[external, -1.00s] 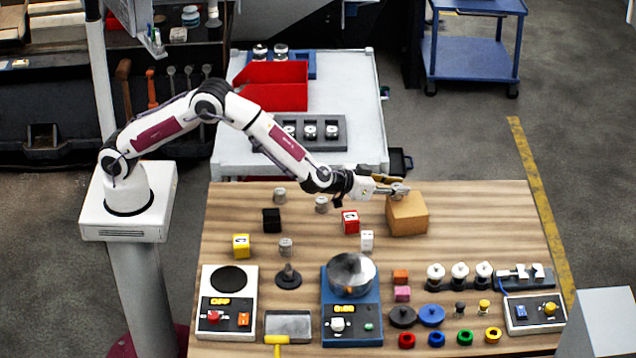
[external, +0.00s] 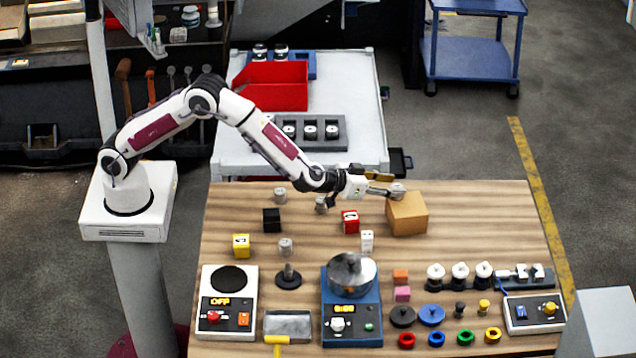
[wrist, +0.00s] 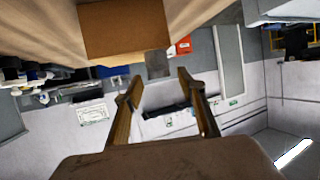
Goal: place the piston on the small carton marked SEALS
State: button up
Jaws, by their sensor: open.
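The small brown carton (external: 407,216) stands at the back right of the wooden table; I cannot read any marking on it. A grey cylinder, apparently the piston (external: 398,188), stands on the carton's top near its back left edge. In the wrist view the piston (wrist: 158,63) shows just beyond my fingertips, against the carton (wrist: 125,30). My gripper (external: 388,184) is open and lies level at the left of the piston. In the wrist view my gripper (wrist: 158,78) has its fingers spread with nothing between them.
Similar grey cylinders (external: 279,195) stand to the left on the table. A blue scale with a round pan (external: 351,275) and several small parts fill the front. Bare table lies right of the carton.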

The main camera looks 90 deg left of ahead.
jog(key=v, duration=0.9)
jog(key=shift+s+d, duration=0.15)
jog(key=shift+s, duration=0.15)
jog(key=shift+r, duration=0.15)
dwell(0.3)
jog(key=s+d+r+m+h, duration=0.2)
jog(key=s+r+h, duration=0.3)
jog(key=r, duration=0.6)
jog(key=s+a+r+m+h, duration=0.1)
jog(key=s+r+m+h, duration=0.2)
jog(key=s, duration=0.7)
jog(key=s+a+f+g+y, duration=0.1)
jog(key=s+a, duration=0.3)
jog(key=s, duration=0.6)
jog(key=s+a+f+g+y, duration=0.1)
jog(key=s+a+f+g, duration=0.2)
jog(key=s, duration=0.8)
jog(key=s+a+f+g+y, duration=0.1)
jog(key=s+a, duration=0.4)
jog(key=s, duration=0.6)
jog(key=shift+s+a+f+n+g, duration=0.2)
jog(key=shift+a+f+n+g, duration=0.15)
jog(key=shift+f+g, duration=0.5)
